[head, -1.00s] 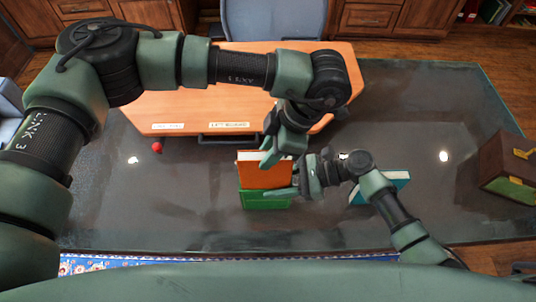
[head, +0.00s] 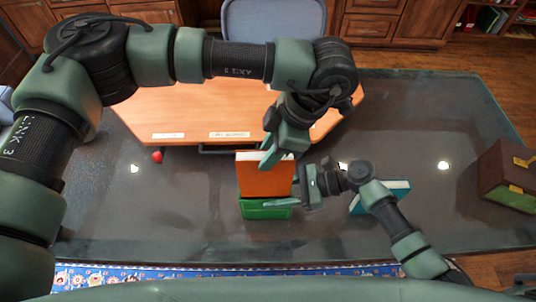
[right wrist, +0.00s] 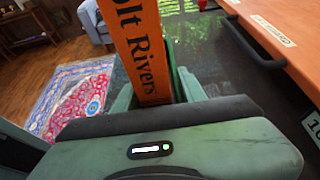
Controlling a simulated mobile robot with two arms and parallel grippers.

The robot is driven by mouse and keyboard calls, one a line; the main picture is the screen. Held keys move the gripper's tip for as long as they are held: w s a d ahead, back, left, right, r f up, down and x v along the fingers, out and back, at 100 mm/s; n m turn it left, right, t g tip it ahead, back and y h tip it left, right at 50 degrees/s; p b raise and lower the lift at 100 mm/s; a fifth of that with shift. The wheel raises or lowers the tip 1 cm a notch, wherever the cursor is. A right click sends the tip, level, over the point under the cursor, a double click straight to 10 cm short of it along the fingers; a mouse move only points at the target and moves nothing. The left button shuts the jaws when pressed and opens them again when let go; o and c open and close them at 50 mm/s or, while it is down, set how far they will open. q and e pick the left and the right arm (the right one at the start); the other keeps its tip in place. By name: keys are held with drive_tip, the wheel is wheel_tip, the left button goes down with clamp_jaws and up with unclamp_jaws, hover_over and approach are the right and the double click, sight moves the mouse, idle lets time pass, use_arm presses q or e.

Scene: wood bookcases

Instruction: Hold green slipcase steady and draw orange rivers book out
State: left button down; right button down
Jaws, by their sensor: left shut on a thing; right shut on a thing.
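The orange book (head: 264,178) stands upright, with most of its cover showing above the green slipcase (head: 264,212). My left gripper (head: 269,158) is shut on the book's upper edge near its right corner. My right gripper (head: 290,202) is shut on the slipcase at its right side, low near the table. In the right wrist view the orange book (right wrist: 146,55) shows black lettering ending in "olt Rivers" and rises from the green slipcase (right wrist: 186,86). The book's lower end is hidden in the slipcase.
A teal book (head: 398,187) lies behind my right forearm. A brown case (head: 508,178) is at the table's right end. An orange wooden top with labels (head: 170,112) lies behind, with a red ball (head: 157,157) near its front edge. The glossy table's left part is clear.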

use_arm(q)
drive_tip(key=shift+r, duration=0.45)
use_arm(e)
drive_tip(key=c, duration=0.7)
unclamp_jaws()
drive_tip(key=shift+c, duration=0.2)
drive_tip(key=shift+d, duration=0.1)
drive_tip(key=v, duration=1.2)
drive_tip(key=shift+f, duration=0.1)
